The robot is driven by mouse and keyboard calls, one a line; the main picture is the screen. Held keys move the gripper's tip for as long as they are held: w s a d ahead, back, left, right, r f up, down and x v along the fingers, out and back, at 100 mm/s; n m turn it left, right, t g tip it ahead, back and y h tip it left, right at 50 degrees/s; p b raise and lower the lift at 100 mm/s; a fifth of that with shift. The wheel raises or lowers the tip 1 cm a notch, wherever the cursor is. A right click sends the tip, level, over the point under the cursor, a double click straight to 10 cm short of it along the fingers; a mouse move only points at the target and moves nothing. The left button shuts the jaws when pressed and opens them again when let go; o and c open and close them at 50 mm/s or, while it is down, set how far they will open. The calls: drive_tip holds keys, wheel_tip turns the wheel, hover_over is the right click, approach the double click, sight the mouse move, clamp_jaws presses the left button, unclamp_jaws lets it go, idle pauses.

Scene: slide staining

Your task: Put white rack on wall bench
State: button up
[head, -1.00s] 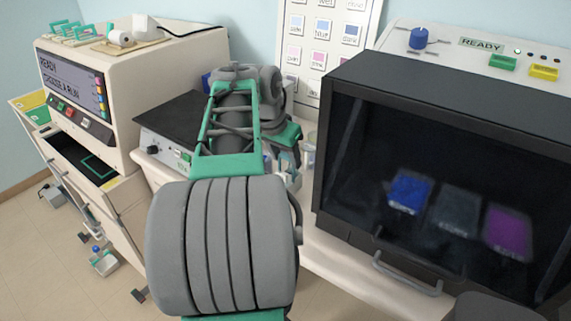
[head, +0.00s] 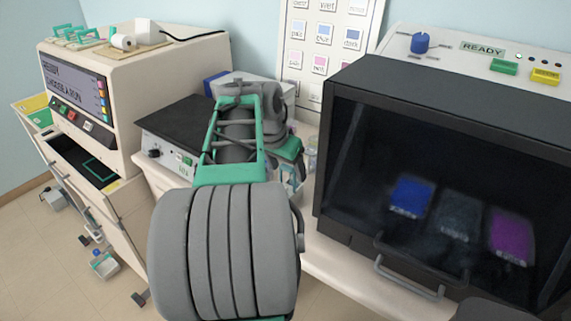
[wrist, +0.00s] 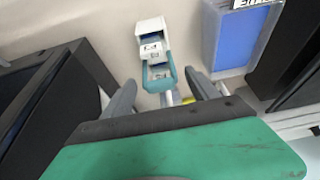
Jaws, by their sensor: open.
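In the wrist view, a small white rack (wrist: 151,32) with a dark-marked label and a teal handle stands on a pale bench top (wrist: 75,20). My gripper (wrist: 160,80) is open, with one grey finger on each side of the rack's teal end. I see clear gaps beside the handle; I cannot tell whether the fingers are level with it. In the head view, my arm hides most of the gripper and the rack. The pale bench (head: 325,265) runs along the wall there; I cannot tell whether it is the wall bench.
A translucent blue container (wrist: 228,38) stands close to the right finger in the wrist view. A dark-fronted cabinet (head: 440,170) rises right of my arm in the head view. A black-topped device (head: 185,122) and a beige machine (head: 130,75) stand to the left.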

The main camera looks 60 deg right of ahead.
drive_tip(key=s+p+v, duration=0.1)
drive_tip(key=p+v, duration=0.1)
drive_tip(key=v, duration=1)
drive_tip(key=w+a+f+n+t, duration=0.1)
drive_tip(key=w+a+f+n, duration=0.2)
drive_tip(key=w+a+n, duration=0.3)
drive_tip(key=w+a+f+n+t, duration=0.1)
drive_tip(key=w+a+f+n, duration=0.2)
drive_tip(key=w+a, duration=0.45)
drive_tip(key=a+f+n+y, duration=0.1)
drive_tip(key=a+f+n, duration=0.2)
drive_tip(key=a, duration=0.5)
drive_tip(key=a+f+n+t+y, duration=0.1)
drive_tip(key=a+f+n+y, duration=0.1)
drive_tip(key=a, duration=0.7)
drive_tip(key=a+f+n+t+y, duration=0.1)
drive_tip(key=a+f+n, duration=0.4)
drive_tip(key=a, duration=0.3)
drive_tip(key=shift+s+a+n, duration=0.25)
drive_tip(key=shift+a+n, duration=0.05)
drive_tip(key=shift+n, duration=0.2)
